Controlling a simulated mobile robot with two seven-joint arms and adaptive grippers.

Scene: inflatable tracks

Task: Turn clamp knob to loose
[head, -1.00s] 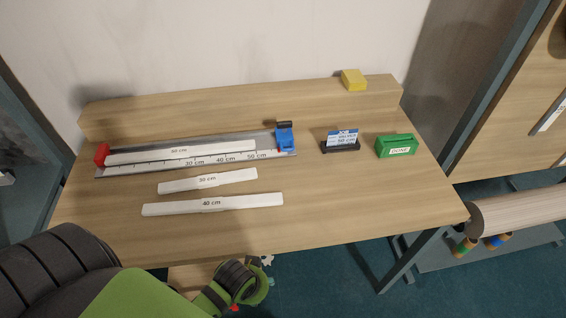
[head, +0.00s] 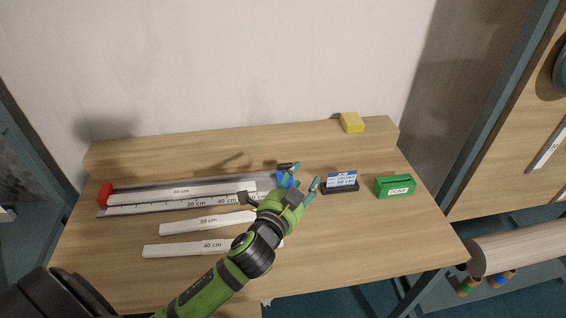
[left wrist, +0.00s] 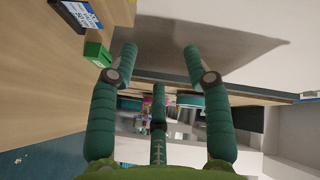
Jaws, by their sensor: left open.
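The blue clamp (head: 283,179) sits at the right end of the grey measuring rail (head: 104,214). A dark knob or handle (head: 286,165) shows at its top; which way it is turned is too small to tell. My left gripper (head: 306,175) is open and empty, with its teal fingers just right of the clamp. One fingertip is close beside the clamp; I cannot tell whether it touches. The left gripper's hand and wrist hide part of the clamp and the rail's right end. In the left wrist view its spread fingers (left wrist: 160,56) hold nothing. My right gripper is not in view.
A white 50 cm strip (head: 150,197) lies on the rail by the red end stop (head: 105,194). Strips marked 30 cm (head: 190,225) and 40 cm (head: 185,249) lie in front. A job card stand (head: 341,187), green DONE box (head: 395,186) and yellow block (head: 351,122) are right.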

